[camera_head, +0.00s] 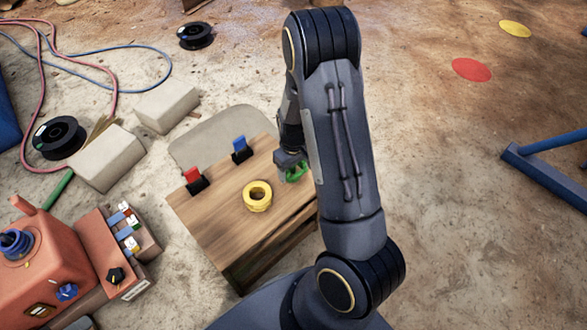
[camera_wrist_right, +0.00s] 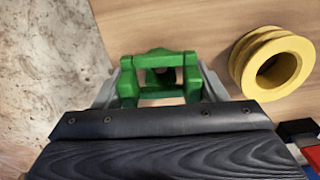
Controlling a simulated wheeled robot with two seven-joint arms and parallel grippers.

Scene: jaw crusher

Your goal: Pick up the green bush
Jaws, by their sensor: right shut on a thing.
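The green bush (camera_head: 296,173) is a small green part at the right side of the wooden table, partly hidden by my right arm in the head view. My right gripper (camera_head: 290,168) is at it, over the table. In the right wrist view the green bush (camera_wrist_right: 160,78) sits between the two grey fingers, and the gripper (camera_wrist_right: 160,90) is shut on it. I cannot tell whether it touches the table top. My left gripper is not in view.
The wooden table (camera_head: 222,215) also bears a yellow ring (camera_head: 257,196), a red clip (camera_head: 195,181) and a blue clip (camera_head: 241,150). An orange machine (camera_head: 50,262) stands at the lower left. Concrete blocks (camera_head: 108,157) and a black spool (camera_head: 60,138) lie beyond.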

